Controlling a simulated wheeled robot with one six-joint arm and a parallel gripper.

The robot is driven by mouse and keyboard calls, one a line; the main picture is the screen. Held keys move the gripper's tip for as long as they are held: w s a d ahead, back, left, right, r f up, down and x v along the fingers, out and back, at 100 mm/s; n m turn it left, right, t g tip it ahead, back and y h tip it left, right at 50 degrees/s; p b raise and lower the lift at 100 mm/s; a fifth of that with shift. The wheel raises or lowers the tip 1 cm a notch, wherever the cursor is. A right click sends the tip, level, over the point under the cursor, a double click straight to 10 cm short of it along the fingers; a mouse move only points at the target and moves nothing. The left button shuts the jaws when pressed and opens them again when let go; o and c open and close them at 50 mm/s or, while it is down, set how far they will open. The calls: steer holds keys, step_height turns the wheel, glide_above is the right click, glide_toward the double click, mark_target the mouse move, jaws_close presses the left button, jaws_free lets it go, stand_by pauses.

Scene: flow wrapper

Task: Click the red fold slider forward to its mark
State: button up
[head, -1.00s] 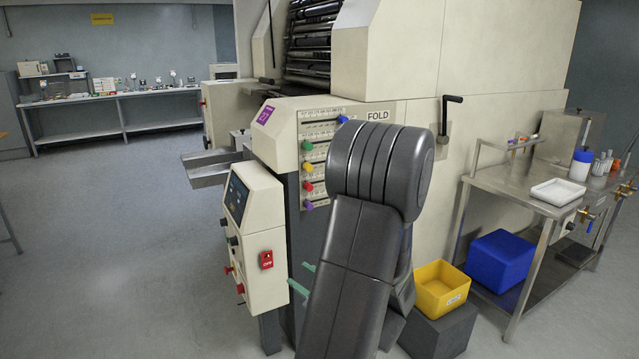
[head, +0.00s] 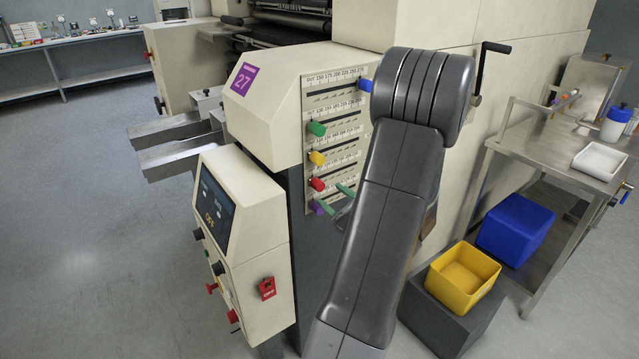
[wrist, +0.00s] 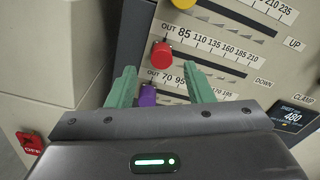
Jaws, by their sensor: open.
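The red slider knob (head: 318,185) is on the fold panel (head: 336,130), below the yellow knob (head: 317,158) and above the purple knob (head: 320,207). In the wrist view the red knob (wrist: 161,55) sits at the left end of its slot, under the OUT label of a scale starting at 85. No separate mark can be made out. My gripper (wrist: 160,69) is open, its green fingers spread either side of the red knob's lower area; contact cannot be told. The purple knob (wrist: 147,95) shows between the fingers. In the head view my gripper (head: 340,200) is partly hidden by my arm.
Green (head: 317,129) and blue (head: 365,86) knobs are higher on the panel. A control box (head: 240,240) with a red OFF tag (head: 267,288) juts out at lower left. A yellow bin (head: 464,275) and a steel table (head: 560,150) stand to the right.

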mark_target(321, 186)
steer(key=x, duration=0.7)
steer(key=shift+p, duration=0.35)
jaws_close()
steer(key=shift+d, duration=0.15)
